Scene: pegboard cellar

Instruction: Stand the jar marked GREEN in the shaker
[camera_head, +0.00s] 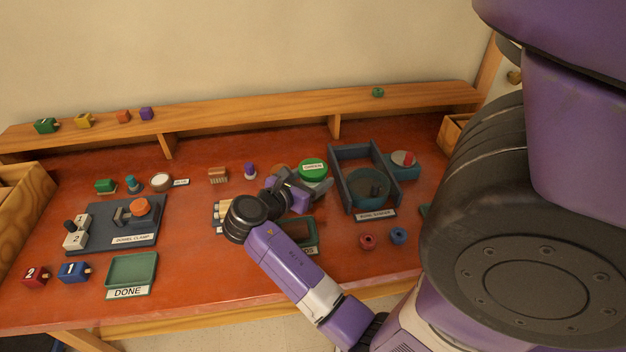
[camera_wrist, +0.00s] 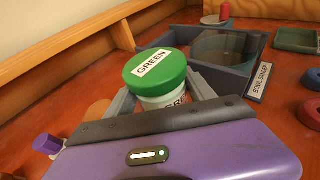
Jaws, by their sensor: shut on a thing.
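The jar marked GREEN (camera_head: 313,165) has a green lid with a white label and a pale body. I cannot tell whether the jar's base touches the holder's floor.
A purple piece (camera_head: 250,170) is left of the gripper. Green trays, a dowel clamp (camera_head: 130,236) and small rings lie around. A raised shelf (camera_head: 230,117) runs along the back.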

